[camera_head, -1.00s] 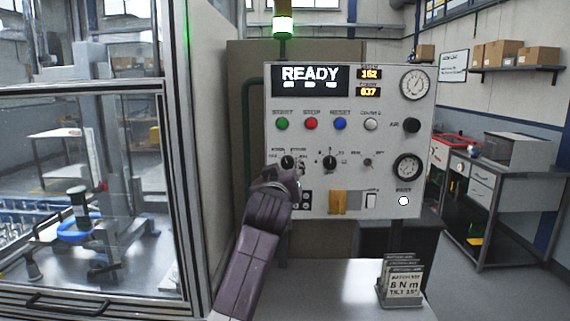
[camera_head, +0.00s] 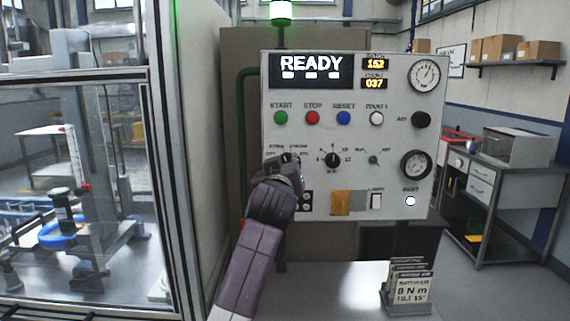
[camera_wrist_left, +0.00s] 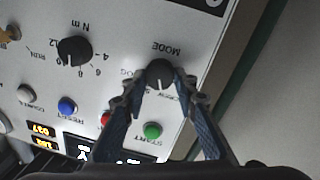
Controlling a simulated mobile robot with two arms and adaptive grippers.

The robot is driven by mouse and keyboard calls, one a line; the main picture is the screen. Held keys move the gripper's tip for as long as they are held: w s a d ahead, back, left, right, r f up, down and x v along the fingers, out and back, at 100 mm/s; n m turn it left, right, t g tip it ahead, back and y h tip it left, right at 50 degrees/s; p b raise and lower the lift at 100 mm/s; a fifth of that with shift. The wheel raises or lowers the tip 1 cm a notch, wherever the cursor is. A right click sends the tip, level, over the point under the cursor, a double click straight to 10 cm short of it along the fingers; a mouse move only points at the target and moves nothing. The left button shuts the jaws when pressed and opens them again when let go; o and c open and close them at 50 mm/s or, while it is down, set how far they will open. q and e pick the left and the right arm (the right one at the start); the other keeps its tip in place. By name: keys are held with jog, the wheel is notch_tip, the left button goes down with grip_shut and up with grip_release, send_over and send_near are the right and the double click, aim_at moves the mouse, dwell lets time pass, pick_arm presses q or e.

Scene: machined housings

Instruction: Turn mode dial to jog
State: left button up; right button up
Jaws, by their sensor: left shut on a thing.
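The mode dial (camera_wrist_left: 160,73) is a round black knob on the light control panel (camera_head: 400,140), with "MODE" printed beside it. In the left wrist view its white pointer line points down the picture, toward the side of the green START button. Lettering that seems to end in "OG" is to the left of the dial, partly hidden by a finger. My left gripper (camera_wrist_left: 160,80) has its two fingertips on opposite sides of the dial, shut on it. In the head view my left gripper (camera_head: 285,165) covers most of the dial. My right gripper is not in view.
A black torque dial (camera_head: 332,160) is close to the right of the gripper. Green START (camera_head: 281,118), red STOP (camera_head: 312,118) and blue RESET (camera_head: 343,118) buttons are above. The display (camera_head: 311,70) reads READY. A card holder (camera_head: 407,290) stands on the table below.

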pick_arm(q)
jog(key=shift+r+m+p, duration=0.15)
jog(key=shift+m+p, duration=1.7)
jog(key=shift+m, duration=0.15)
jog(key=m+p, duration=0.2)
jog(key=shift+m+g, duration=0.3)
jog(key=m+p, duration=0.1)
jog(key=m, duration=0.1)
jog(key=m+p, duration=0.2)
jog(key=shift+d+r+y, duration=0.15)
jog(key=shift+y, duration=0.15)
jog(key=m+p, duration=0.2)
jog(key=m, duration=0.1)
jog(key=shift+y+p, duration=0.3)
jog(key=shift+y, duration=0.1)
jog(key=shift+m+p, duration=0.85)
jog(key=shift+m, duration=0.75)
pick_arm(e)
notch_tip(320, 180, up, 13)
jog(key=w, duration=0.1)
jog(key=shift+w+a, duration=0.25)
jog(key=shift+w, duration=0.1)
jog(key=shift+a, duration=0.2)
